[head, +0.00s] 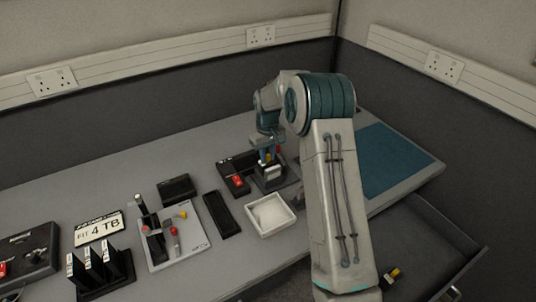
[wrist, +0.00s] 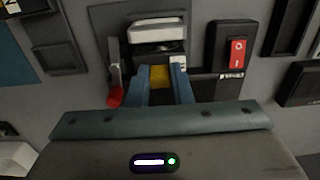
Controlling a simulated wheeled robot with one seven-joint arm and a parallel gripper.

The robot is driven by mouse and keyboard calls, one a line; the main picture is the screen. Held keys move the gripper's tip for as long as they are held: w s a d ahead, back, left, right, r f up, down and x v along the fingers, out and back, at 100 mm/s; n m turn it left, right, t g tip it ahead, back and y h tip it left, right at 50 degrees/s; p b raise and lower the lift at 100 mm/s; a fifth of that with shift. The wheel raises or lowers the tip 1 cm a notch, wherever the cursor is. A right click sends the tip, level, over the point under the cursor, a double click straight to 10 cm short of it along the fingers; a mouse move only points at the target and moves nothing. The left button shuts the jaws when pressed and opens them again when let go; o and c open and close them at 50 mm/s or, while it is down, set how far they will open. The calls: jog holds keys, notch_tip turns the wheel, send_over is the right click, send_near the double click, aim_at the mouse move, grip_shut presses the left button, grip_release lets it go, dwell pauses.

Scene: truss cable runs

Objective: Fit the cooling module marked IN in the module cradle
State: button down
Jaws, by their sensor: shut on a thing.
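My gripper (wrist: 160,80) is shut on the yellow grip of the cooling module (wrist: 160,77), which shows between its blue fingers in the wrist view. A pale block with a small white label lies just beyond the fingertips; I cannot read the label or tell whether it belongs to the module. In the head view my gripper (head: 268,157) is low over the module cradle (head: 272,184). A lever with a red end (wrist: 115,96) stands left of the fingers in the wrist view. The fingers hide how far the module is seated.
A black switch box with a red rocker (wrist: 236,52) stands close right of the fingers. In the head view a white tray (head: 289,228), a lever board (head: 190,250) and a drive rack (head: 105,290) are nearby. A blue mat (head: 385,160) lies at right, above an open drawer (head: 425,240).

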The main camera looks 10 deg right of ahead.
jog(key=shift+f, duration=0.1)
jog(key=shift+f+b, duration=0.55)
jog(key=shift+f, duration=0.2)
jog(key=c, duration=0.9)
grip_release()
jog(key=shift+r, duration=0.1)
jog(key=shift+r+p, duration=2.25)
jog(key=shift+r, duration=1.45)
